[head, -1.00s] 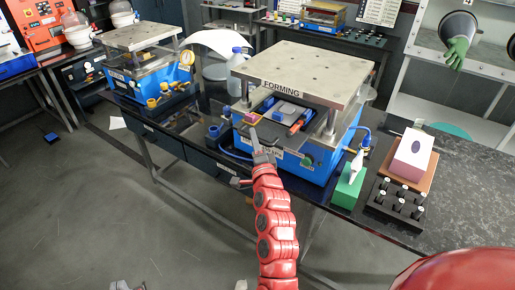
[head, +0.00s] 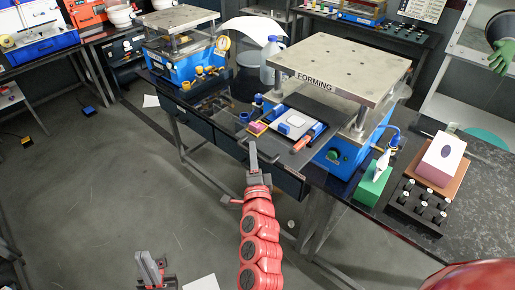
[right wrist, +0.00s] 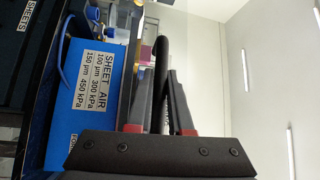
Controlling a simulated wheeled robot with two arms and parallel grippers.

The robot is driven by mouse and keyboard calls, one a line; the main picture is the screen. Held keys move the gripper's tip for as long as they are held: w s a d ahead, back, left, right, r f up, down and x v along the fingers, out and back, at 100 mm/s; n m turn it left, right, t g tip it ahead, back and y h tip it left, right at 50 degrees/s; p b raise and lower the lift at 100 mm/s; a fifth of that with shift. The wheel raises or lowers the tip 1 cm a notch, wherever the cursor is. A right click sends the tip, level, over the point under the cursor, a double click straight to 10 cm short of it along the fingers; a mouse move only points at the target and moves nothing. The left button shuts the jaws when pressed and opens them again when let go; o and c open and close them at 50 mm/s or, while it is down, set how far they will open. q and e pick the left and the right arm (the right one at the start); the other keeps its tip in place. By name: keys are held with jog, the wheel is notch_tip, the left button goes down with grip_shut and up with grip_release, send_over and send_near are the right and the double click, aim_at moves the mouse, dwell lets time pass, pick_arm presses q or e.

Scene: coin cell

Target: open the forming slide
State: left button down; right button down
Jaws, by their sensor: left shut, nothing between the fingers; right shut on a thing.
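The forming slide (head: 318,138) sticks out from under the plate of the blue press labelled FORMING (head: 362,72). It is a dark tray carrying a pale square die (head: 292,123), a pink block and a red-orange piece. My right gripper (head: 253,158) is at the slide's front edge. In the right wrist view its fingers (right wrist: 160,95) are shut on the black slide handle (right wrist: 161,68). The handle is mostly hidden in the head view. My left gripper (head: 150,265) is shut and empty, low over the floor, away from the bench.
A green box (head: 371,184) with a white bottle, a black rack (head: 418,204) and a pale block on a brown board stand right of the press. A second blue press (head: 180,65) stands at left. The floor before the bench is open.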

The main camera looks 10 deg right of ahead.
jog(key=c, duration=0.8)
grip_release()
jog(key=shift+c, duration=0.2)
jog(key=s+a+f, duration=0.2)
jog(key=s, duration=1.5)
jog(key=shift+f+b, duration=0.2)
jog(key=shift+b, duration=0.2)
